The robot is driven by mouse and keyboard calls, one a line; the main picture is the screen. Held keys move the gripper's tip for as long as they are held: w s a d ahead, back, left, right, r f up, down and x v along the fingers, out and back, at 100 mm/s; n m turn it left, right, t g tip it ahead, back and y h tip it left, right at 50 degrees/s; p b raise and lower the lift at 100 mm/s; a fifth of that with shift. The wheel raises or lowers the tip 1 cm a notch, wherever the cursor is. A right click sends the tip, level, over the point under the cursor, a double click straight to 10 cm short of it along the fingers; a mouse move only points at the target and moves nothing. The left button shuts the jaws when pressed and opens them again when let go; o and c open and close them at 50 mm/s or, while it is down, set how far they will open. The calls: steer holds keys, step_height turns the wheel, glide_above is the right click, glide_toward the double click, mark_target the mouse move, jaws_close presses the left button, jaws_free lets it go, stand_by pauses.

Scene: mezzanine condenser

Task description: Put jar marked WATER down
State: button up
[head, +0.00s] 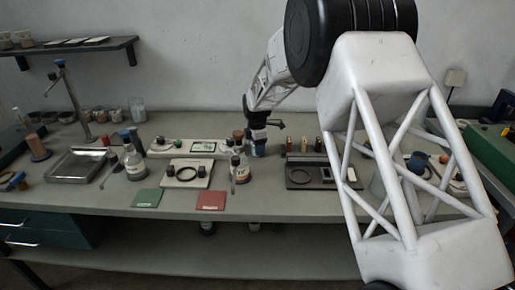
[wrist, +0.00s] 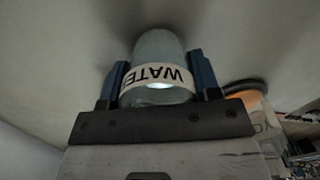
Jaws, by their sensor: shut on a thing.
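The jar marked WATER (wrist: 158,60) is a pale glass jar with a white band. The band's black letters appear upside down in the wrist view. My gripper (wrist: 160,82) is shut on it, with one blue finger on each side. In the head view my gripper (head: 257,137) points down over the back middle of the bench. The bluish lower part of the jar (head: 258,151) shows below it, close to the bench top. I cannot tell whether its base touches the bench.
On the bench (head: 290,209), a bottle (head: 240,169) and a light plate with a ring (head: 187,174) stand left of the jar. A dark tray (head: 309,172) is to its right. Green (head: 147,198) and red (head: 211,200) cards lie in front. The front right-middle strip is bare.

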steer(key=shift+r, duration=0.4)
steer(key=shift+r, duration=1.35)
steer(key=shift+s+d+r, duration=0.25)
steer(key=shift+s+d, duration=0.35)
steer(key=shift+s, duration=1.95)
steer(key=shift+s+d+r, duration=0.3)
steer(key=shift+s+d, duration=0.35)
steer(key=shift+s, duration=1.9)
steer(key=shift+s+d+r, duration=0.25)
steer(key=shift+s+d, duration=0.35)
steer(key=shift+s, duration=1.95)
steer(key=shift+s, duration=0.15)
